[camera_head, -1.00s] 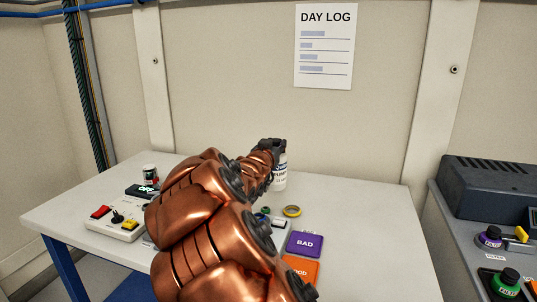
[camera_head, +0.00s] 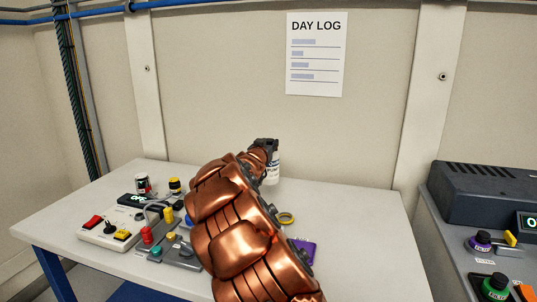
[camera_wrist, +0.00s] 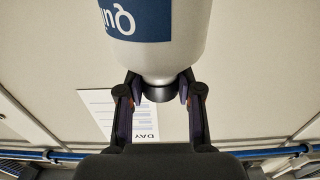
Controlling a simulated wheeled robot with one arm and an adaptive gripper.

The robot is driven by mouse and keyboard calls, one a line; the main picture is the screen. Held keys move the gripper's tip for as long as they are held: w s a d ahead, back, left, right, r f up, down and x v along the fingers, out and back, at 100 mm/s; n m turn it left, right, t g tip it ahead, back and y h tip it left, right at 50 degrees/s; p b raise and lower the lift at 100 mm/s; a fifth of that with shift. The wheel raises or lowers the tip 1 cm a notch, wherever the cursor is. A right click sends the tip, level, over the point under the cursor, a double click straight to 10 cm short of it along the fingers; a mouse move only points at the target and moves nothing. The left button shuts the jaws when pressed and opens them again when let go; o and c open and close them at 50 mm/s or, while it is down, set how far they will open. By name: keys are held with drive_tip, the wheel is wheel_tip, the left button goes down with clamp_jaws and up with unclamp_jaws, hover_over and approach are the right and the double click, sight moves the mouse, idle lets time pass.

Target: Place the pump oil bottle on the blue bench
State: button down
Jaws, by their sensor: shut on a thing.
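The pump oil bottle (camera_head: 272,172) is white with a dark label, near the back of the bench, partly behind my arm in the head view. In the wrist view the bottle (camera_wrist: 155,50) fills the top, with a blue label and a black cap. My gripper (camera_head: 268,145) is shut on the bottle's cap end; its fingers (camera_wrist: 158,95) sit on both sides of the cap. The bench (camera_head: 355,225) has a pale grey top and blue legs. I cannot tell whether the bottle's base touches the top.
A dark instrument (camera_head: 480,193) stands at right.

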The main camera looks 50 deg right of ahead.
drive_tip(key=shift+f+b, duration=0.55)
drive_tip(key=shift+f, duration=1.35)
drive_tip(key=c, duration=0.8)
unclamp_jaws()
drive_tip(key=shift+o, duration=0.2)
drive_tip(key=shift+r, duration=0.25)
drive_tip(key=shift+a+f, duration=0.15)
drive_tip(key=shift+a, duration=0.05)
drive_tip(key=v, duration=1.1)
drive_tip(key=shift+s+a+b, duration=0.2)
drive_tip(key=shift+b, duration=0.2)
